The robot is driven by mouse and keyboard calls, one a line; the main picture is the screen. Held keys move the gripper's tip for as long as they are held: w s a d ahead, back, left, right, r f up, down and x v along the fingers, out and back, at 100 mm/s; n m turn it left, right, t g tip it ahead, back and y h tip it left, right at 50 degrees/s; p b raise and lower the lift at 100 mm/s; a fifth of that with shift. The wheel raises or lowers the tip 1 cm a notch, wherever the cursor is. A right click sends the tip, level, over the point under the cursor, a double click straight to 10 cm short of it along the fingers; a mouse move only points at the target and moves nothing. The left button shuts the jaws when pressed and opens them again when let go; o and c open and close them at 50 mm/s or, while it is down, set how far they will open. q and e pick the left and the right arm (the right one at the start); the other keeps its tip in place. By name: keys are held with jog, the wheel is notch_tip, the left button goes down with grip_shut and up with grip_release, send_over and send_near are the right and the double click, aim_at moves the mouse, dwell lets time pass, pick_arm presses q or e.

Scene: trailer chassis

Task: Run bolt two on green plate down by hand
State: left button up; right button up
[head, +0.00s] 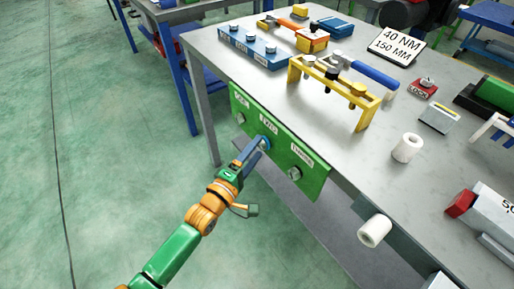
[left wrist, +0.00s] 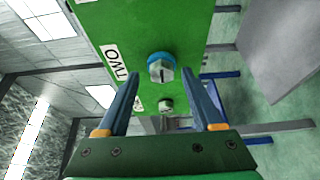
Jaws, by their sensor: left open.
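The green plate (head: 310,184) hangs on the front edge of the table, with labels above its bolts. Bolt two (left wrist: 161,68) is a grey hex head with a dark line across it and a blue ring behind it, beside the label TWO (left wrist: 115,62). Another bolt (head: 295,174) sits to the right on the plate, and one (head: 240,118) to the left. My left gripper (head: 262,143) is at bolt two in the head view. In the left wrist view its open blue fingers (left wrist: 163,84) stand either side of the bolt's line, apart from it. My right gripper is not in view.
The grey table (head: 225,93) carries a yellow rack (head: 364,118), a blue block (head: 250,46), a white roll (head: 407,148) and a sign reading 40 NM 150 MM (head: 396,45). Another white roll (head: 374,231) is at the front edge. Green floor lies open at left.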

pick_arm(q)
jog(key=shift+x, duration=0.85)
jog(key=shift+f, duration=0.1)
jog(key=shift+s+a, duration=0.1)
jog(key=c, duration=0.3)
grip_shut()
